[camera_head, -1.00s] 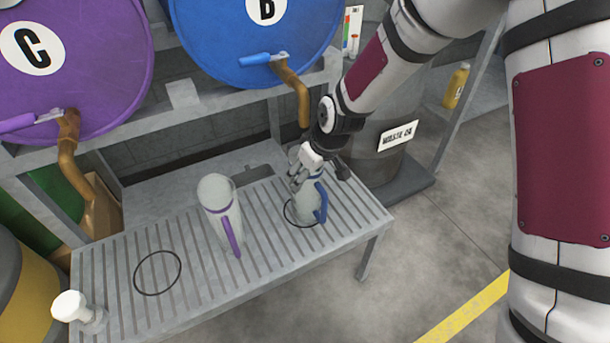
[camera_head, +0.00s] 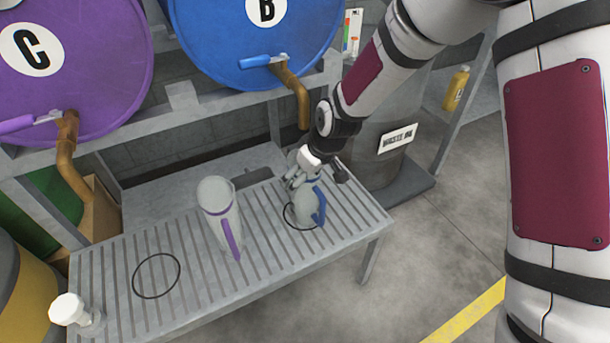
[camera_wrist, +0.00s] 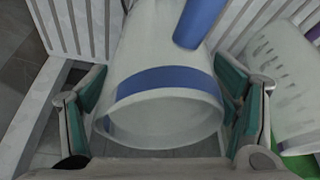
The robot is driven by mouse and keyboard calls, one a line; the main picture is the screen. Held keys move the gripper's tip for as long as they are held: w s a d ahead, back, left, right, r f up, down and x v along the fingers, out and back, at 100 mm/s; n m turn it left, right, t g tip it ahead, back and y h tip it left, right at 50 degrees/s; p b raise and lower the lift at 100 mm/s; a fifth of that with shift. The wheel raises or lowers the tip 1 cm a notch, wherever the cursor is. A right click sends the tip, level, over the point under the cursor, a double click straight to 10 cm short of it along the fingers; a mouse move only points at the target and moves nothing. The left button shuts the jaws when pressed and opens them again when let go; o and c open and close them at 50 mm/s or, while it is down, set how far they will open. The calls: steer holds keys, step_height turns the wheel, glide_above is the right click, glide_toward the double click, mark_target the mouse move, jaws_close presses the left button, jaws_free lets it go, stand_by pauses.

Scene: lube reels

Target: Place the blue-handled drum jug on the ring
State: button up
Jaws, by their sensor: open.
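The blue-handled drum jug (camera_head: 304,208) is a pale, translucent jug with a blue band and blue handle. It stands on the slatted bench at a black ring (camera_head: 287,214), whose left part shows beside its base. The jug hides the rest, so I cannot tell if it is centred.
A purple-handled jug (camera_head: 219,222) stands left of it on the bench (camera_head: 205,275). A second black ring (camera_head: 156,276) is empty at the left. A small white-capped container (camera_head: 70,310) is at the front left corner. Blue and purple drums with brown taps overhang the back.

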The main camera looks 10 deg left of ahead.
steer(key=p+v, duration=0.3)
steer(key=v, duration=0.9)
steer(key=shift+p, duration=0.4)
steer(key=s+d+r+m+h, duration=0.3)
steer(key=s+d+r+m, duration=0.2)
steer(key=s+d+r, duration=0.95)
steer(key=s+d+r+m+g, duration=0.1)
steer(key=s+d+m, duration=0.1)
steer(key=s, duration=0.8)
steer(key=s+d+r+m+g, duration=0.1)
steer(key=s+d+m, duration=0.2)
steer(key=s, duration=0.8)
steer(key=shift+d+r+g, duration=0.3)
steer(key=shift+d+r, duration=0.1)
steer(key=shift+d, duration=0.55)
